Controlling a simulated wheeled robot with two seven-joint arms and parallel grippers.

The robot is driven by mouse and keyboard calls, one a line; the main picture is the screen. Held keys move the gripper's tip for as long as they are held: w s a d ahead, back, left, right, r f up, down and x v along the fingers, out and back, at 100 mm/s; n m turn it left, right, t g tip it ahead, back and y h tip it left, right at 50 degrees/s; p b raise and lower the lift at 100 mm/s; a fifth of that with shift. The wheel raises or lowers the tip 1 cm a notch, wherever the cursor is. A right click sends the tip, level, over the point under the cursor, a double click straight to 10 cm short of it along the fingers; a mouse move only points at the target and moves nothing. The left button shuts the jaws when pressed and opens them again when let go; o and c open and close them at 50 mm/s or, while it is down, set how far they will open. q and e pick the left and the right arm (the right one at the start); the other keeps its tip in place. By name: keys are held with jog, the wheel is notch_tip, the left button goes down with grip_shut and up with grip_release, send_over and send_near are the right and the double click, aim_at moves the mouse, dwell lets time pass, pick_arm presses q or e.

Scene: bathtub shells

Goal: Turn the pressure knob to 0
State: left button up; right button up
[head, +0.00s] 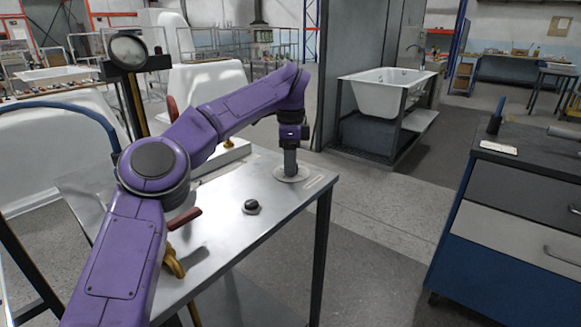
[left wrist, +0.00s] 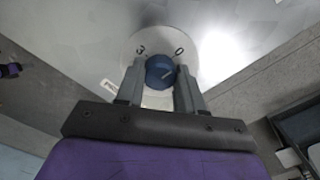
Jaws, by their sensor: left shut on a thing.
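My left gripper (head: 290,165) points straight down at the far right corner of the metal table. It is shut on a round blue knob (left wrist: 160,72). One finger stands on each side of the knob in the left wrist view (left wrist: 160,85). The knob sits on a round white dial plate (head: 303,176), which also shows in the left wrist view (left wrist: 160,42). Two dark marks show on the plate beyond the fingers; the right one looks like a 0. A short pale line shows on the knob. In the head view the knob is hidden by the fingers. My right gripper is not in view.
A second, black knob (head: 251,206) stands nearer on the metal table (head: 225,240). Red and yellow handles (head: 184,219) are close beside my left arm. A round gauge (head: 128,50) stands at the back left. A dark-topped cabinet (head: 530,170) is to the right, with open floor between.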

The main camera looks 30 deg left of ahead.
pick_arm(q)
jog(key=shift+r+n, duration=0.1)
jog(key=shift+n, duration=0.2)
dwell(0.4)
jog(key=o, duration=1)
jog(key=shift+o, duration=0.2)
notch_tip(320, 180, up, 10)
jog(key=p, duration=0.5)
jog(key=shift+r, duration=0.2)
